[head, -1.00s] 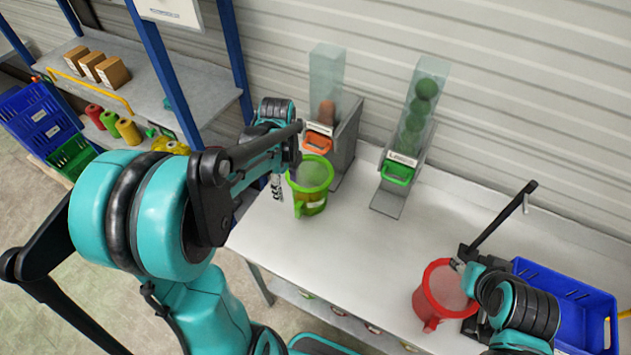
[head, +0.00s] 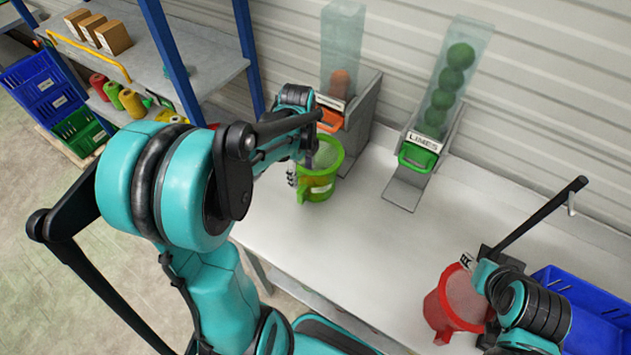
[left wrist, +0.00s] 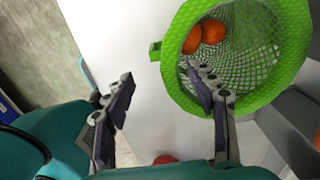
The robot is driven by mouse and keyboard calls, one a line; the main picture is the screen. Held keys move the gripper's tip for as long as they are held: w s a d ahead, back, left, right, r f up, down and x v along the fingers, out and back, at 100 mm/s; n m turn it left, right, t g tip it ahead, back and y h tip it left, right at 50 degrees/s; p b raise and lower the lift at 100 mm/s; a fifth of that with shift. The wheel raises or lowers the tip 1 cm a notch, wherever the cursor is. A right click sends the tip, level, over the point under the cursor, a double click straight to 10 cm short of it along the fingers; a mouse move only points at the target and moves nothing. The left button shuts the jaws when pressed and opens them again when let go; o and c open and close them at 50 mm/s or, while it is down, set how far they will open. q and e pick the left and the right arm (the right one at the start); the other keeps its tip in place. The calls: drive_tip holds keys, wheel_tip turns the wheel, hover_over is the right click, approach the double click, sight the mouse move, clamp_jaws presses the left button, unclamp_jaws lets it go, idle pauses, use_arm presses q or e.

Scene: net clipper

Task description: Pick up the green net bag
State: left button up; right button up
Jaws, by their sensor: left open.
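A small green tab (left wrist: 155,50) sticks out from the rim. My left gripper (head: 293,175) is at the bag's left side. It is open and empty in the left wrist view (left wrist: 165,92), its right finger overlapping the rim; I cannot tell whether they touch. My right gripper (head: 471,262) is at the red net bag (head: 437,312); its fingers are too small to read.
A blue crate (head: 590,310) stands at the right. The white table (head: 350,235) is clear between the bags. A shelf rack (head: 205,80) stands at the left.

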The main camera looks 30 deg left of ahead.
sight(302, 188)
use_arm(q)
drive_tip(key=f, duration=0.3)
drive_tip(key=f+b, duration=0.1)
drive_tip(key=f, duration=0.3)
drive_tip(key=shift+w+a, duration=0.15)
drive_tip(key=shift+w, duration=0.05)
clamp_jaws()
